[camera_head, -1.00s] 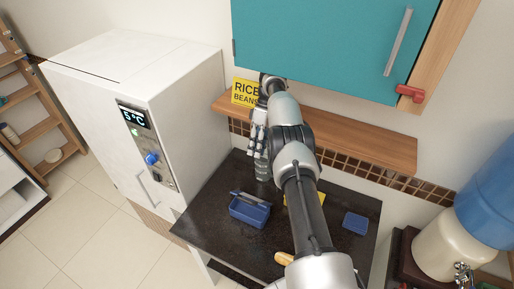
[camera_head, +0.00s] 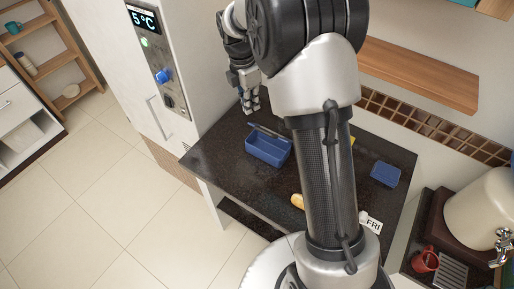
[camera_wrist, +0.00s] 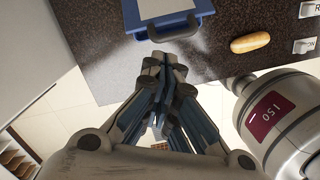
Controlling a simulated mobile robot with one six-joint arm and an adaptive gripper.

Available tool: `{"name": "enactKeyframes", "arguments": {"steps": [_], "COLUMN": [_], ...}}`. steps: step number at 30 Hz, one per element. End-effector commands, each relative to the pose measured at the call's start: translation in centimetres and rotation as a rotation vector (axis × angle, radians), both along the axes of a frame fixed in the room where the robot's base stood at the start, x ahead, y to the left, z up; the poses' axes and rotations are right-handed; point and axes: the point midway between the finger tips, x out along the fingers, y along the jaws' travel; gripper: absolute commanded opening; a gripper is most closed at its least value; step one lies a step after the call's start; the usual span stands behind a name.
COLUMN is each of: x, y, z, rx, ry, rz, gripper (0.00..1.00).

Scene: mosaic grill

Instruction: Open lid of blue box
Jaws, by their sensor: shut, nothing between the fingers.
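The blue box (camera_head: 268,148) stands on the dark counter (camera_head: 215,155), left of my arm in the head view. A thin grey strip runs along its back edge; I cannot tell whether this is the lid seen edge-on or a handle. In the wrist view the box (camera_wrist: 160,14) is cut off at the top, with a pale panel inside a blue frame and a handle on the near side. My gripper (camera_head: 251,107) is shut and empty, behind the box and apart from it. Its fingers also fill the middle of the wrist view (camera_wrist: 165,65).
A bread roll (camera_head: 297,201), a small blue container (camera_head: 385,174) and a "FRI" sign (camera_head: 373,224) are on the counter. A white appliance (camera_head: 185,60) rises at the left, close to my gripper. A wooden shelf (camera_head: 420,72) hangs behind. A red mug (camera_head: 425,260) is at the right.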

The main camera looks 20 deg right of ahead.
Motion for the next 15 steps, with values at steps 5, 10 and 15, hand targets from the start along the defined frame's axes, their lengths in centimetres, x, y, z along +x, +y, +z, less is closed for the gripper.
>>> {"name": "enactKeyframes", "arguments": {"steps": [5, 10, 15], "x": [-4.4, -6.8, -7.3], "y": [2.6, 3.7, 3.9], "z": [-2.6, -3.7, -4.5], "rx": [-0.048, -0.071, -0.076], "ry": [-0.055, -0.081, -0.083], "rz": [0.281, 0.429, 0.464], "gripper": [0.00, 0.00, 0.00]}}
